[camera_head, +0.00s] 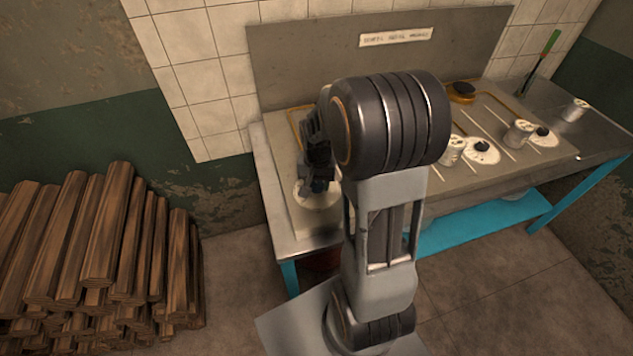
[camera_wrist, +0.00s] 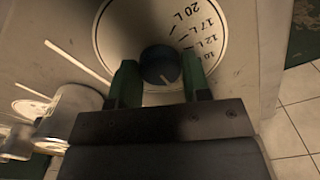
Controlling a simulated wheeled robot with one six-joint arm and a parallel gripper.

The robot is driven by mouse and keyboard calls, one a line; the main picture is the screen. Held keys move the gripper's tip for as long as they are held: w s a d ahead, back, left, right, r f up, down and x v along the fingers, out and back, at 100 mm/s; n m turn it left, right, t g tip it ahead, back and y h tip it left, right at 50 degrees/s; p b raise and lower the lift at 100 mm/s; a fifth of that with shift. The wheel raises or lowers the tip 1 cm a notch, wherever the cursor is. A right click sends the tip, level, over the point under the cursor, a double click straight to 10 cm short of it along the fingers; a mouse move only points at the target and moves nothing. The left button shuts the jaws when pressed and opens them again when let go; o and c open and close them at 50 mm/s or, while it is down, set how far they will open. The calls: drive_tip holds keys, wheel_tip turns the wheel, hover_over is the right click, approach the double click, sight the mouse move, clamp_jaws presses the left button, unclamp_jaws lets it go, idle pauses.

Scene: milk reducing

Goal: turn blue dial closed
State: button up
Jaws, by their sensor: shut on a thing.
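The blue dial (camera_wrist: 160,66) is a dark blue round knob at the middle of a white round scale plate (camera_wrist: 215,50) in the wrist view. The plate is marked 10 L, 12 L, 17 L and 20 L. My gripper (camera_wrist: 160,75) is shut on the knob, with one green finger on each side of it. In the head view my gripper (camera_head: 318,180) points down over the white plate (camera_head: 312,198) at the left end of the counter. My own arm hides part of the counter there, and the dial's pointer position cannot be told.
The metal counter (camera_head: 279,215) stands against a tiled wall with a labelled back panel (camera_head: 290,60). White cups (camera_head: 519,132) and other dark knobs (camera_head: 482,146) on white plates stand to the right. A log pile (camera_head: 95,250) lies on the floor at left.

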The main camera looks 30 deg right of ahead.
sight(317, 184)
idle(0.4)
drive_tip(key=o, duration=0.9)
drive_tip(key=shift+r, duration=0.1)
wheel_tip(317, 184, up, 14)
drive_tip(key=shift+f+p, duration=0.15)
drive_tip(key=shift+p, duration=0.3)
